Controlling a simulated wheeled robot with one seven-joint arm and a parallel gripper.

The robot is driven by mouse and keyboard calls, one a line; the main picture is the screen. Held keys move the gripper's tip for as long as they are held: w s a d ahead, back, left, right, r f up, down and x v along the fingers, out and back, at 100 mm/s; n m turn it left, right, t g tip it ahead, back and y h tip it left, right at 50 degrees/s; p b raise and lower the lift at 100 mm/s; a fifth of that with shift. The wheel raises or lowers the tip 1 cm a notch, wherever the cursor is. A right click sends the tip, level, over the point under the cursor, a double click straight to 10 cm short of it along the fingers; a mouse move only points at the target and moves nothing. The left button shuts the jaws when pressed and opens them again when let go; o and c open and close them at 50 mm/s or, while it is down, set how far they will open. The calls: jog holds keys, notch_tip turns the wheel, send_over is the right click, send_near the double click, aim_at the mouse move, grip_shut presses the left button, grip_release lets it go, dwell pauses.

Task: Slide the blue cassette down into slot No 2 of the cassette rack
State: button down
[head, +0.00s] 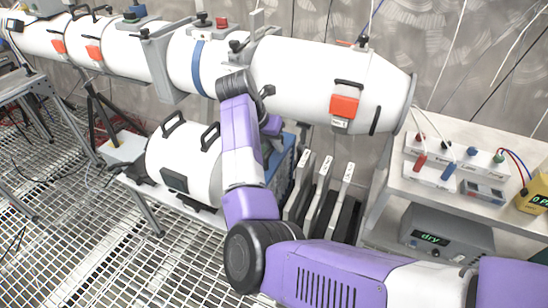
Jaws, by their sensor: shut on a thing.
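My gripper (270,125) is partly in view beside my upright forearm, and its fingertips are hidden. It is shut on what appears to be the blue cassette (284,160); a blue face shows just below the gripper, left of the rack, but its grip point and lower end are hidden. The cassette rack (325,168) stands right of my forearm, with pale labelled tops and dark upright gaps. The labels are too small to read, so I cannot tell which slot is No 2. My arm covers the rack's lower front.
A large white tube (320,80) with an orange box runs above and behind the rack. A white drum (185,160) with black handles lies to the left. A bench (385,190) with instruments stands close on the right. Open grating covers the floor at left.

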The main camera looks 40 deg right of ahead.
aim_at(273, 157)
jog(key=shift+f, duration=2.75)
jog(key=c, duration=1.4)
grip_release()
